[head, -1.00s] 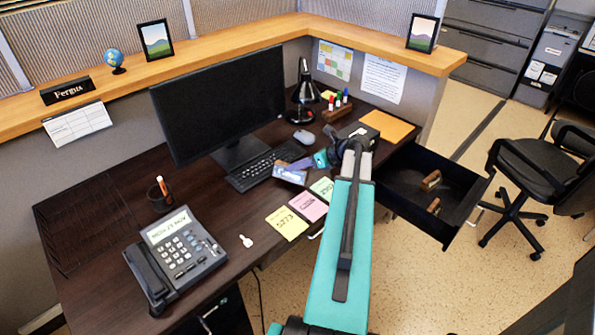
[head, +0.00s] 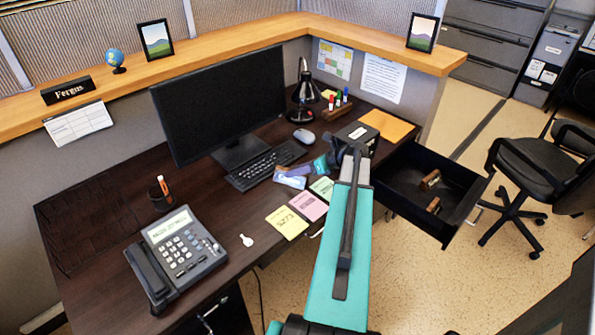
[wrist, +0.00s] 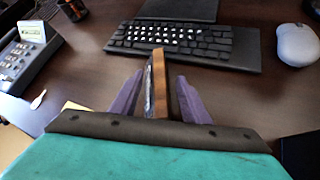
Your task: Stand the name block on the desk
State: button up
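The name block (wrist: 158,85) is between the two purple fingers of my gripper (wrist: 160,98) in the wrist view. Its wooden edge and side face me, and its other face shows only as a dark, narrow sliver. The block stands on edge between the fingers, in front of the keyboard. In the head view my gripper (head: 299,170) is low over the desk (head: 95,225), with a pale blue-and-white face (head: 289,182), apparently the block's, showing beside it. I cannot tell whether the block touches the desk.
The keyboard (head: 265,165) and monitor (head: 220,105) stand just behind, and the mouse (head: 304,136) is to the right. Yellow, pink and green notes (head: 287,222) lie in front. The phone (head: 175,255) is at left. An open drawer (head: 410,200) holds wooden pieces.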

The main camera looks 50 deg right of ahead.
jog(key=shift+r, duration=0.1)
jog(key=b+v, duration=0.2)
jog(key=v, duration=1)
jog(key=shift+s, duration=0.1)
dwell(0.9)
